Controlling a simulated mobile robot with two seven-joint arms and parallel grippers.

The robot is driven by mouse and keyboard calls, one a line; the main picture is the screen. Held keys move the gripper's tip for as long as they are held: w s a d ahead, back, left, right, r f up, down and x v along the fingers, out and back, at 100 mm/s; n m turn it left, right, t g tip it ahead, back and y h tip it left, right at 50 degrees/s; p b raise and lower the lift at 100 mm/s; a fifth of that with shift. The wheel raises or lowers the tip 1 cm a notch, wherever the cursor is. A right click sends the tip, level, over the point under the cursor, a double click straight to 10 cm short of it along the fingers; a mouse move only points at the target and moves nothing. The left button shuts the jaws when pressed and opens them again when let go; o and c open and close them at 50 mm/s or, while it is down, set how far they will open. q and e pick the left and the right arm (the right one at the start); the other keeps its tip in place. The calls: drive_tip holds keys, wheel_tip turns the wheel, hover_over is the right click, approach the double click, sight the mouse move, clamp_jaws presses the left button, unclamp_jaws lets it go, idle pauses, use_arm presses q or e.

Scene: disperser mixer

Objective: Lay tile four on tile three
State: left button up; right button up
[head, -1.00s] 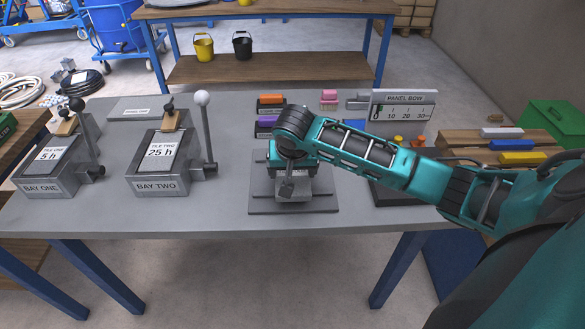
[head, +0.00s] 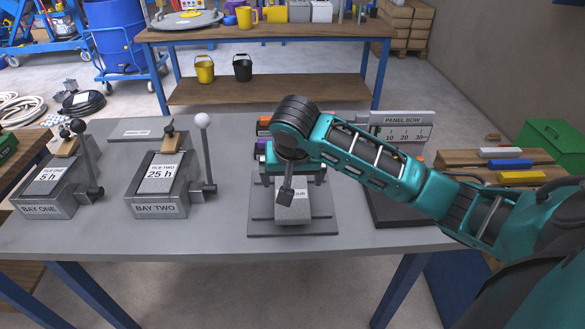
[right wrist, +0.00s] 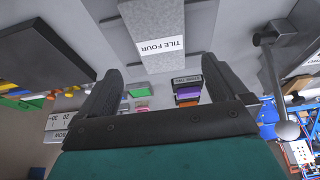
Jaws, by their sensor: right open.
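Tile four is a light grey slab with a white "TILE FOUR" label (right wrist: 155,28). In the head view a pale grey block (head: 292,212) with a partly hidden label stands on the stepped dark grey base (head: 292,231); it appears to be the same slab. My right gripper (head: 293,180) is open and empty above and behind the block. In the right wrist view its two fingers are spread, and tile four lies beyond their tips, apart from them. I cannot make out tile three separately. My left gripper is out of view.
Bay two (head: 160,192) with its upright lever (head: 205,150) and bay one (head: 50,190) stand to the left. The panel bow stand (head: 402,128) is at the right, partly behind my arm. Bare table lies between bay two and the base.

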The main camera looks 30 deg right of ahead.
drive_tip(key=v, duration=0.3)
drive_tip(key=shift+s+a+r, duration=0.1)
drive_tip(key=shift+s+r, duration=0.05)
drive_tip(key=shift+r, duration=0.2)
drive_tip(key=s+a+f+n+y, duration=0.3)
drive_tip(key=s+a+f+n, duration=0.2)
drive_tip(key=s+a+f, duration=0.3)
drive_tip(key=s+f+n, duration=0.3)
drive_tip(key=s+f, duration=0.1)
drive_tip(key=s, duration=0.9)
drive_tip(key=w+a+f+n+t+y, duration=0.1)
drive_tip(key=w+a+f+t, duration=0.1)
drive_tip(key=w+f+t, duration=0.5)
wheel_tip(320, 180, down, 2)
drive_tip(key=shift+f, duration=0.15)
